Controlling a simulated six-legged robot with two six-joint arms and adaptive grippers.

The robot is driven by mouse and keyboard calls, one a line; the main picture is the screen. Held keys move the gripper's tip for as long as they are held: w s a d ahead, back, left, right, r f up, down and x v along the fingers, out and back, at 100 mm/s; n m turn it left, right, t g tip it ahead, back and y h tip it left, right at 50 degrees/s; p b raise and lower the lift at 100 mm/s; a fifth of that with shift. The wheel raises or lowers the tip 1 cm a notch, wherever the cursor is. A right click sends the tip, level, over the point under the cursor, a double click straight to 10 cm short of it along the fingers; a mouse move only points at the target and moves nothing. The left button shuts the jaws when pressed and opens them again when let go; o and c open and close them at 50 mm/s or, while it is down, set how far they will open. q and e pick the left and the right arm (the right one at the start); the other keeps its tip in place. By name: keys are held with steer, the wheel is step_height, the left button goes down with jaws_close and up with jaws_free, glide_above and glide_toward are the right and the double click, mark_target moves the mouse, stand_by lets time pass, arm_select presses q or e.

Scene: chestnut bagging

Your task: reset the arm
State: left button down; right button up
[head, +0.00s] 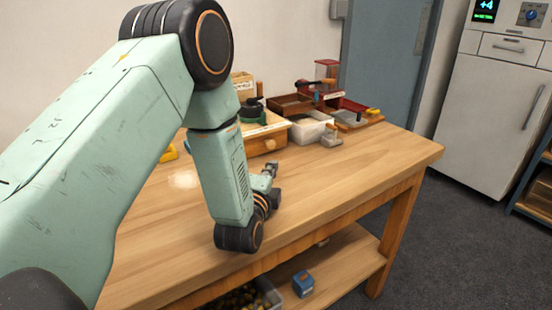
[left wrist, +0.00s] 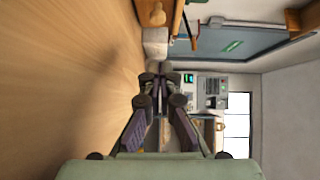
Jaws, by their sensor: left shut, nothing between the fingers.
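My left arm (head: 85,165) is pale green and reaches in from the left of the head view, bending down over the wooden workbench (head: 340,180). My left gripper (head: 271,168) shows small, just beyond the wrist, over the bench top and partly hidden by the arm. In the left wrist view its fingers (left wrist: 160,83) are close together, shut with nothing held. My right gripper is in neither view.
At the back of the bench stand a wooden drawer box (head: 264,140), a white bin (head: 309,130) and a red-sided tray (head: 352,118). A blue box (head: 303,283) sits on the lower shelf. The bench's right front is clear. A white cabinet (head: 490,120) stands at right.

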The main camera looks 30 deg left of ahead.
arm_select(q)
steer(key=shift+v, duration=0.95)
steer(key=shift+s+d+r, duration=0.15)
steer(key=shift+s, duration=0.4)
